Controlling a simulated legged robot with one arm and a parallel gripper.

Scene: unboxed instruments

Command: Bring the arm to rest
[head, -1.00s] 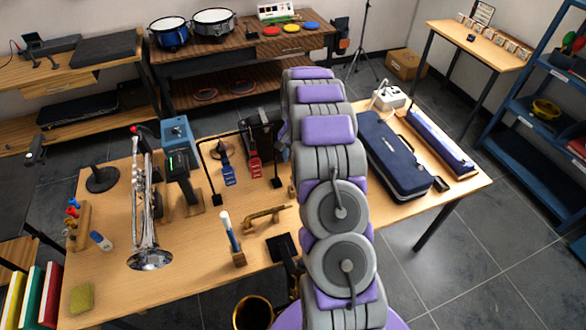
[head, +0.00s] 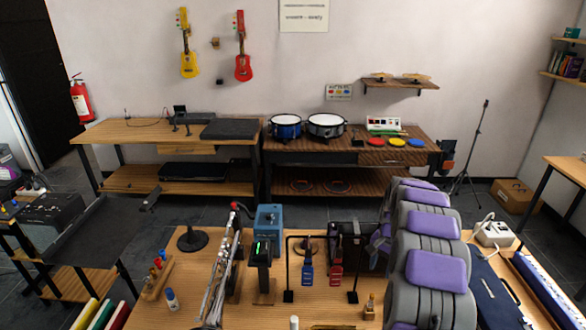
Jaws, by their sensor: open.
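My arm, with grey links and purple pads, fills the lower right of the head view and reaches out over the wooden worktable (head: 190,276). My gripper cannot be made out; the far end of the arm is hidden behind its own links. I cannot tell whether it holds anything. The arm stands between the black rack with a blue tag (head: 307,272) and a red tag (head: 336,268) on its left and the dark blue case (head: 492,296) on its right.
A silver trumpet (head: 219,285), a blue box (head: 269,224) and a small bottle (head: 171,299) stand on the worktable. A white device (head: 495,233) is right of the arm. Behind, a bench carries a blue drum (head: 286,127) and a white-topped drum (head: 326,125). Dark floor lies between.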

